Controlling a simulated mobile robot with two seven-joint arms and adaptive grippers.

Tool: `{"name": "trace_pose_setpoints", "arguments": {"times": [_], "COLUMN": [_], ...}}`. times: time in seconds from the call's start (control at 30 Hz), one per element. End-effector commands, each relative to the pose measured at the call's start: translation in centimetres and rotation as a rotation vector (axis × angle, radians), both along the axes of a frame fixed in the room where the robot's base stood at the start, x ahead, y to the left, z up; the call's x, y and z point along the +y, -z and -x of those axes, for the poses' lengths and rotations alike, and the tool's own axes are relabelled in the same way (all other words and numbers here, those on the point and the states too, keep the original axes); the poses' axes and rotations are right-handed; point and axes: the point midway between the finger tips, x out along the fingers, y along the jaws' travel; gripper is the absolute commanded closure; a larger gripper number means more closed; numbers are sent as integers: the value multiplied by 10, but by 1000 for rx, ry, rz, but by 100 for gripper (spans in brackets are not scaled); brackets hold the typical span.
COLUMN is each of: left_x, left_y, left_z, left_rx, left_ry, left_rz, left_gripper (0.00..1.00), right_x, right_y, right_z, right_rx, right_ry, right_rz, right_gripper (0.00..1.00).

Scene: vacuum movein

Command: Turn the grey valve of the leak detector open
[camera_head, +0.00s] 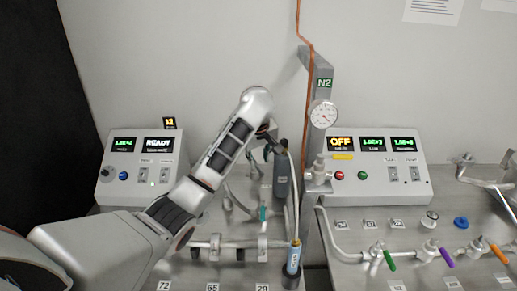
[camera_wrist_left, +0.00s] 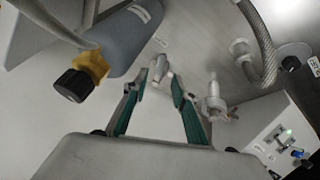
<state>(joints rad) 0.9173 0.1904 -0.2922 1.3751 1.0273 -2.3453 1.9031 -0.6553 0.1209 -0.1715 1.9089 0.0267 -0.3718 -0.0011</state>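My left gripper (camera_head: 268,143) reaches over the bench from the left, its fingers partly hidden behind the arm in the head view. In the left wrist view the gripper (camera_wrist_left: 158,82) is open, with two green-padded fingers apart. A small pale grey piece (camera_wrist_left: 160,68), possibly the grey valve, shows between or just beyond the fingertips; contact cannot be told. A second pale fitting (camera_wrist_left: 213,102) is right of the fingers. The white control box reading READY (camera_head: 140,165), possibly the leak detector, stands at the left back. My right gripper is not in view.
A grey cylinder (camera_head: 281,176) stands close to my gripper; it also shows in the wrist view (camera_wrist_left: 138,35) beside a yellow-collared black knob (camera_wrist_left: 75,85). A blue-labelled wand (camera_head: 294,257) stands in front. The second control box (camera_head: 380,170) and coloured valve handles are at right.

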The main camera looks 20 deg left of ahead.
Motion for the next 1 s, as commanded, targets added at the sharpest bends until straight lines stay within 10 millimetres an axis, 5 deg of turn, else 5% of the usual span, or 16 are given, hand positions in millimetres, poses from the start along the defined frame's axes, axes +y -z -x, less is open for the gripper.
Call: {"name": "trace_pose_setpoints", "arguments": {"times": [0.4,0.87,1.0], "left_x": [-11,-10,-9], "left_y": [-54,-63,-62], "left_z": [23,27,27], "left_rx": [-1,1,0], "left_ry": [2,0,17], "left_rz": [3,-1,-4], "left_gripper": [73,73,100], "right_x": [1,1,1], "right_y": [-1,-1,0], "right_z": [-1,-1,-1], "right_rx": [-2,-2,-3], "right_ry": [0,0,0], "right_rz": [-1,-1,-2], "right_gripper": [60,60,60]}}
